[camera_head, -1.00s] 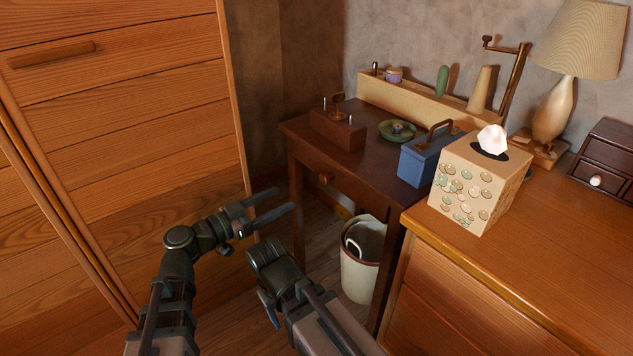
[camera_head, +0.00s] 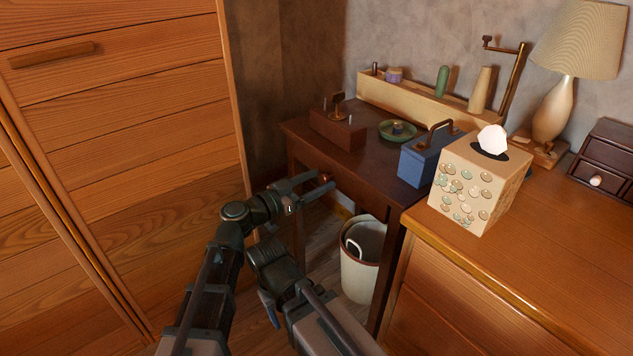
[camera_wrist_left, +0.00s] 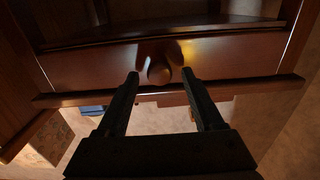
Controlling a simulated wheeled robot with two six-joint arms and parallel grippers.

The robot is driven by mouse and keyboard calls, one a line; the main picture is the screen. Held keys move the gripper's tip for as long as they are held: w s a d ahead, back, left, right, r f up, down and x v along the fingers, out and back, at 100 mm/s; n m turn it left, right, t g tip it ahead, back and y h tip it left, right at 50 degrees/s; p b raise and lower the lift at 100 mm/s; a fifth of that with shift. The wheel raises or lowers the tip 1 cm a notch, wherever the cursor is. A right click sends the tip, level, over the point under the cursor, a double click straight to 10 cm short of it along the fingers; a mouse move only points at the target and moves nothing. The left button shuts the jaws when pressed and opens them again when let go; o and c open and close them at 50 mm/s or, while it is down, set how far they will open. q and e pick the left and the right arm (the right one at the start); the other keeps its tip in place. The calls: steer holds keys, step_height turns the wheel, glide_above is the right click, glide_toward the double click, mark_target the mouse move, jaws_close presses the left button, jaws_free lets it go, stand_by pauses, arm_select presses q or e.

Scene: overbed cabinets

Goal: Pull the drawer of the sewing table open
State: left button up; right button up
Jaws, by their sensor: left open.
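The sewing table (camera_head: 362,168) is dark brown wood and stands against the wall in the head view. The drawer looks closed.
A blue box (camera_head: 420,165), a green dish (camera_head: 397,130) and a dark wooden block (camera_head: 338,130) stand on the table. A cream bin (camera_head: 360,275) stands under it. A dresser with a tissue box (camera_head: 477,185) is at right, a large wooden cabinet (camera_head: 130,110) at left.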

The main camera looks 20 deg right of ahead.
arm_select(q)
jaws_close()
stand_by(1.4)
